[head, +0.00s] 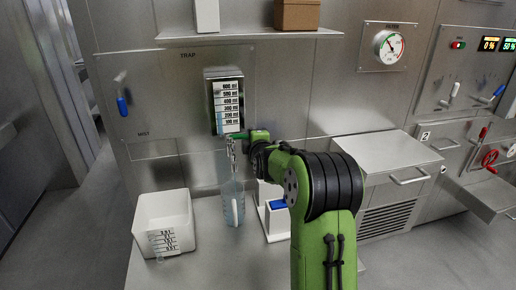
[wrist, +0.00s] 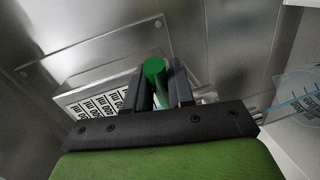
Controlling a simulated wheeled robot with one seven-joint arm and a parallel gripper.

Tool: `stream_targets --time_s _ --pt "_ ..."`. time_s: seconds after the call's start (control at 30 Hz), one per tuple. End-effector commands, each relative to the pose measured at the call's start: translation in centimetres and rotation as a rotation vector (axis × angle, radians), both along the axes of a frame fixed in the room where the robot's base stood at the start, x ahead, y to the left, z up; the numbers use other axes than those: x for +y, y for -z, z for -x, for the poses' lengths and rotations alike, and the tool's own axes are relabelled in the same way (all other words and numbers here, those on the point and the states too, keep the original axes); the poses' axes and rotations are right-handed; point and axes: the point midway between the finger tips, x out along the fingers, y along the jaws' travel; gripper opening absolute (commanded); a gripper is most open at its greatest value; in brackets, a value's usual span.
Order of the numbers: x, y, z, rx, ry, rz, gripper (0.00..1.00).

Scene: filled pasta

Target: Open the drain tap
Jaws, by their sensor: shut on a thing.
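The drain tap has a green handle, seen in the wrist view (wrist: 154,72) between my two dark fingers. In the head view the green tap handle (head: 236,135) shows just below the graduated trap container (head: 227,104). My gripper (wrist: 162,90) is shut on the green handle. In the head view my green arm reaches in from the lower right, and its end (head: 250,138) meets the tap. The metal tap outlet (head: 232,152) hangs below the handle, above a clear bottle (head: 232,203). My fingers hide part of the handle, so I cannot tell how far it is turned.
A white graduated bin (head: 164,222) stands on the bench to the left. A white holder with a blue part (head: 278,205) stands right of the bottle. A shelf (head: 250,35) with two boxes is above. A blue-handled lever (head: 122,106) is on the left wall.

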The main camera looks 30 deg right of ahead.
Motion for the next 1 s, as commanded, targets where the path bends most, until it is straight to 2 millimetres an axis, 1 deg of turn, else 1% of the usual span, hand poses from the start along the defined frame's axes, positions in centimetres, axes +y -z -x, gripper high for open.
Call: stream_targets --time_s 0.03,0.7,1.0 --pt "0.7 0.3 0.0 0.001 0.034 0.003 0.00" --pt "4.0 -0.5 1.7 0.005 0.666 -0.001 0.00" --pt "4.8 -0.6 1.9 0.003 0.869 -0.001 0.00"
